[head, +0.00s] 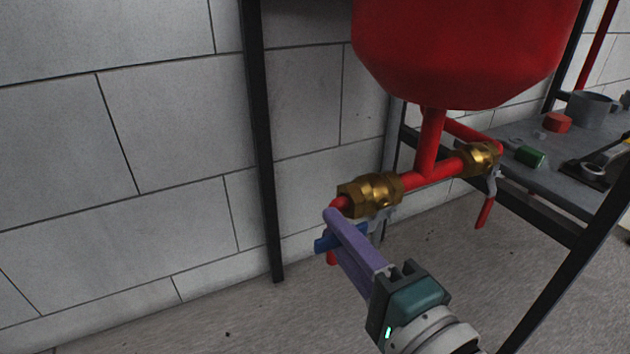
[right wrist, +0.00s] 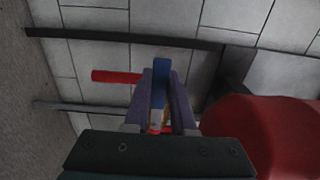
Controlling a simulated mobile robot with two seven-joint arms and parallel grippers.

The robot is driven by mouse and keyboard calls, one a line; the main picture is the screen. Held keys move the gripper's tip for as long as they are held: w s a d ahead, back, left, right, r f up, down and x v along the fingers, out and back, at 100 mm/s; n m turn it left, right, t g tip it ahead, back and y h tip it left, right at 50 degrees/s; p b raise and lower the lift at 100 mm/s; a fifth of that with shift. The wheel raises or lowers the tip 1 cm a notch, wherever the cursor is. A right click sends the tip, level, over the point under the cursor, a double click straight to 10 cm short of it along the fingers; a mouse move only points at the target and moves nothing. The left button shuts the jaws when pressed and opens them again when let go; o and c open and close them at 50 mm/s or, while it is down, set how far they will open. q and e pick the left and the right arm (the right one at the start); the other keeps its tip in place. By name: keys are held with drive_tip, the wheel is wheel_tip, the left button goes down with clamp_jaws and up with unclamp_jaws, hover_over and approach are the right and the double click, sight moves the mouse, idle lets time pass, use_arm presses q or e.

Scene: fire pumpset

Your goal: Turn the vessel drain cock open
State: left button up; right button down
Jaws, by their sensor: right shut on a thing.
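The red vessel (head: 460,50) hangs at the top, with a red pipe (head: 431,145) coming down from it to a cross pipe. A brass cock (head: 372,192) sits at the left end of that pipe, with a blue lever (head: 324,243) below it. My right gripper (head: 337,225), with purple fingers, is shut on the blue lever. In the right wrist view the blue lever (right wrist: 161,82) stands between the two fingers and sticks out past their tips. The fingers hide part of the lever in the head view. My left gripper is not in view.
A red outlet pipe (right wrist: 115,76) runs beside the fingers. A black frame post (head: 262,150) stands left, before the block wall. A grey shelf (head: 555,185) with parts is at right.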

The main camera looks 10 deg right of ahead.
drive_tip(key=shift+r, duration=0.15)
idle(0.3)
drive_tip(key=c, duration=0.7)
unclamp_jaws()
drive_tip(key=shift+c, duration=0.2)
drive_tip(key=p+v, duration=0.3)
drive_tip(key=v, duration=0.7)
drive_tip(key=shift+p, duration=0.3)
